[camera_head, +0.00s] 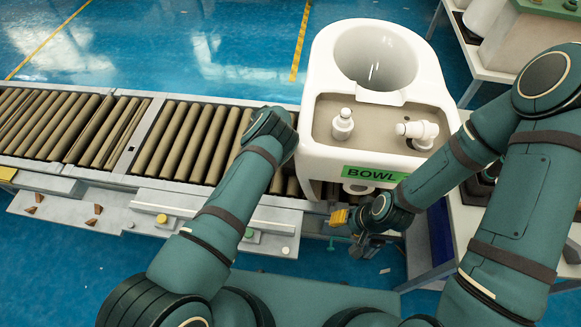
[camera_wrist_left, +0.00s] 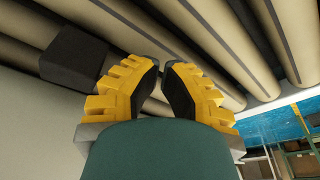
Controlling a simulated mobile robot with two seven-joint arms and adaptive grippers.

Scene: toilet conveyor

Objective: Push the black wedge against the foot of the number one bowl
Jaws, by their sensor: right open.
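The white bowl (camera_head: 318,95) stands on the conveyor in the head view, with a green label (camera_head: 370,173) reading BOWL; my right arm covers the label's end, so no number shows. The black wedge (camera_wrist_left: 75,60) appears as a dark block by the rollers in the left wrist view, just left of my left gripper (camera_wrist_left: 161,68). That gripper's yellow fingertips nearly meet, with nothing seen between them. Contact with the wedge cannot be told. In the head view my left arm hides this gripper and the wedge. My right gripper (camera_head: 350,228) is open and empty below the label.
Conveyor rollers (camera_head: 60,120) run left from the bowl. Brown chips (camera_head: 92,221) lie on the grey ledge (camera_head: 125,212) in front, near a yellow button (camera_head: 162,219). White fittings (camera_head: 343,124) stand on the bowl's rear deck. A bench (camera_head: 470,225) stands at right, behind my right arm.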

